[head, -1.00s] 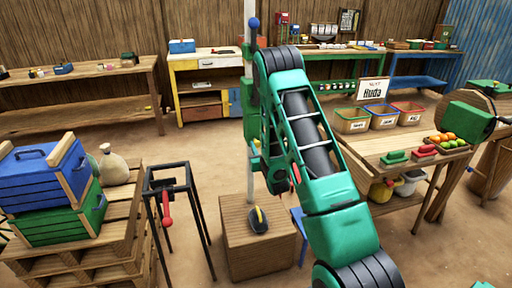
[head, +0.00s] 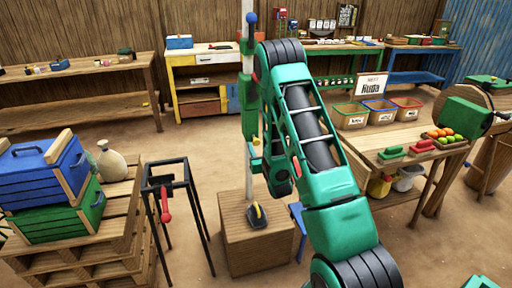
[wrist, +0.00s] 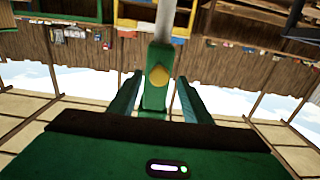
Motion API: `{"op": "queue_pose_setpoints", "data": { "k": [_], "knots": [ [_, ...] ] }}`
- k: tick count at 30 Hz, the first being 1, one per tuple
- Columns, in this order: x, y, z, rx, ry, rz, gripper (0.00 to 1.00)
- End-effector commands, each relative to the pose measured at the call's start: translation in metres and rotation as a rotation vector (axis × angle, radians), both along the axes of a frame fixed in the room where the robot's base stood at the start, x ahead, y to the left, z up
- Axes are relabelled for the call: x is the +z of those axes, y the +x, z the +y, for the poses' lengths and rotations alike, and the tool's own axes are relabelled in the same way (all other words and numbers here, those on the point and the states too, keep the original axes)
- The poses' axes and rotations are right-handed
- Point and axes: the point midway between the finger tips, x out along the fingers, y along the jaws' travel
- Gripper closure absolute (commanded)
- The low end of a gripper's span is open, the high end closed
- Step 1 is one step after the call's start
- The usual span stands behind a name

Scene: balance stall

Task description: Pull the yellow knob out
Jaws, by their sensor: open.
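The yellow knob (wrist: 157,77) sits on a green block (wrist: 155,95) on a pale upright pole (wrist: 164,20) in the upside-down wrist view. My gripper (wrist: 158,88) is open, with one green finger on each side of the block and knob. I cannot tell whether the fingers touch them. In the head view the yellow knob (head: 255,141) shows as a small spot low on the pole (head: 249,175), just above the end of my arm. My arm hides part of this area.
A wooden box (head: 240,240) stands at the foot of the pole with a dark object (head: 257,214) on it. A black stand (head: 186,171) with a hanging red handle (head: 165,205) is to the left. A table (head: 375,160) with bins and fruit is to the right.

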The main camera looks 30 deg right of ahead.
Motion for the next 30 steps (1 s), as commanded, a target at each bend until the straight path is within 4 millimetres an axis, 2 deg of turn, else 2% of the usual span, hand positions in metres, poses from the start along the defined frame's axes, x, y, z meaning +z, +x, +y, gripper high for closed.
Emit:
{"op": "queue_pose_setpoints", "data": {
  "k": [9,15,20,30],
  "knots": [
    [-0.002,-0.057,0.017,0.001,0.001,0.005,0.56],
    [-0.002,-0.08,0.024,0.001,0.001,0.004,0.56],
    [-0.001,-0.088,0.027,0.001,0.001,0.003,0.56],
    [-0.001,-0.088,0.027,0.001,0.001,0.002,0.56]
  ]
}}
